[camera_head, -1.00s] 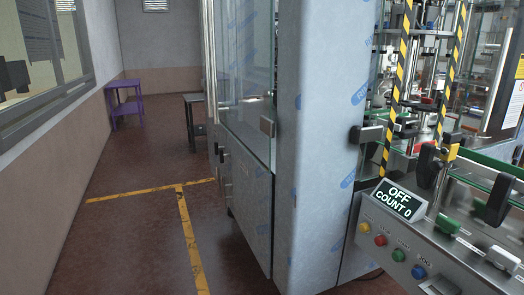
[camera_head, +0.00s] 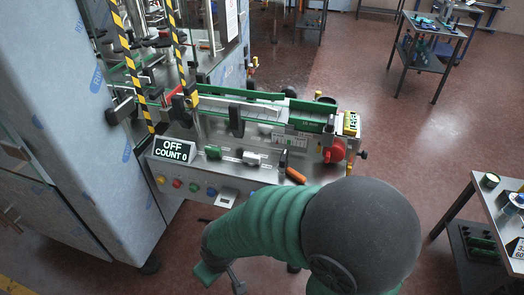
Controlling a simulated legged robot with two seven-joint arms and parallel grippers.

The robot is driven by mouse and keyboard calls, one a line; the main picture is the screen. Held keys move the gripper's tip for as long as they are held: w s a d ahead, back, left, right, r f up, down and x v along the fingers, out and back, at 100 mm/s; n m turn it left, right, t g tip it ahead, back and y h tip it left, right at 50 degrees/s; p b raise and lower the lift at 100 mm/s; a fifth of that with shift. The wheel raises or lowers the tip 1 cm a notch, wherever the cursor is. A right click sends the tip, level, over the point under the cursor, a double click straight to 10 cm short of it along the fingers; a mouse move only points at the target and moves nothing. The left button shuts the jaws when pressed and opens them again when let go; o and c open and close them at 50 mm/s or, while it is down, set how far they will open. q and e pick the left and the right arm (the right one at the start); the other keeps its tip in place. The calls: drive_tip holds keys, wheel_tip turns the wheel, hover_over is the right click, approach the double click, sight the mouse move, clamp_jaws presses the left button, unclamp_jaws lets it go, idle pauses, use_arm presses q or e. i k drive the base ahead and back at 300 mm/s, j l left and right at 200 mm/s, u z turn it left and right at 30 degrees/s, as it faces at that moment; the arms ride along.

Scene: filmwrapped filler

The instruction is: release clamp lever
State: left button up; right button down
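The filler machine's conveyor (camera_head: 265,112) runs across the middle with green side rails. Two black upright handles, one on the left (camera_head: 178,110) and one near the middle (camera_head: 237,120), stand along its front rail; I cannot tell which part is the clamp lever. An orange handle (camera_head: 296,175) lies tilted at the front panel's right end. A green-sleeved arm of mine with a dark round joint covers the lower middle. A small grey part at its lower end may be a gripper, below and apart from the panel; its fingers cannot be made out. No other gripper shows.
The control panel carries a display (camera_head: 175,149) reading OFF COUNT 0, coloured buttons and a red knob (camera_head: 334,152). A wrapped grey cabinet (camera_head: 100,130) stands at left. A table (camera_head: 490,200) with items stands at right, a dark cart (camera_head: 430,45) behind. Floor between is clear.

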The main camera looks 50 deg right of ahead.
sight(298, 176)
drive_tip(key=z, duration=1.85)
